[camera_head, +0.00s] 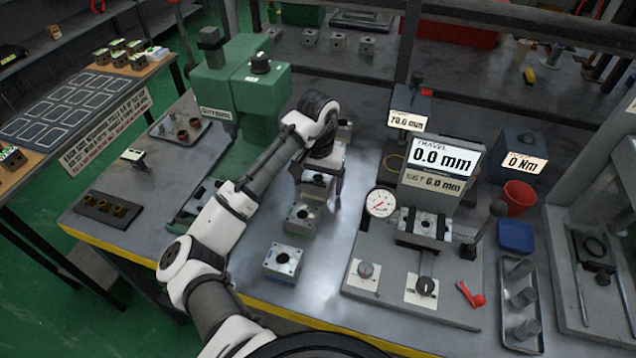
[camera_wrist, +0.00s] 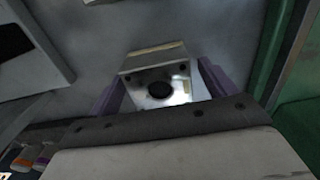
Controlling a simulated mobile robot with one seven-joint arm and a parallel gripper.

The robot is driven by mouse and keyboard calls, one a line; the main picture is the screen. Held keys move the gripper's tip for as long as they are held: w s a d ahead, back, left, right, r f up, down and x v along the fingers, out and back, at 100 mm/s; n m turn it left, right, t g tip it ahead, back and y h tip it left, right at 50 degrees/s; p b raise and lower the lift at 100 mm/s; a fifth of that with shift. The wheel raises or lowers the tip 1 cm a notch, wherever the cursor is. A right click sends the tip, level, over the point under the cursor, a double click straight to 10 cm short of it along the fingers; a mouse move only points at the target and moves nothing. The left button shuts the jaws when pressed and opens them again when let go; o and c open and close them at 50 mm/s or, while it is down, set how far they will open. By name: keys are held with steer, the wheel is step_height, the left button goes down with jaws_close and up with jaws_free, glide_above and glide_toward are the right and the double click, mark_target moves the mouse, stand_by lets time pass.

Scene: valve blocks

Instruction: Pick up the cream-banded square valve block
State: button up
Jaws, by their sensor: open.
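A square metal valve block (camera_wrist: 160,84) with a dark round bore and a cream band along its far edge lies between my gripper's fingers in the wrist view. In the head view a block (camera_head: 316,183) sits on the bench under my gripper (camera_head: 319,194), partly hidden by it. My gripper also shows in the wrist view (camera_wrist: 158,76), with purple fingers apart on either side of the block. It is open, and I cannot tell whether either finger touches the block.
Two similar blocks stand nearer the front edge, one close by (camera_head: 302,220) and one farther forward (camera_head: 283,262). Another block (camera_head: 345,130) is behind my wrist. A green machine (camera_head: 240,90) stands left; a gauge fixture (camera_head: 425,270) stands right.

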steer(key=c, duration=1.4)
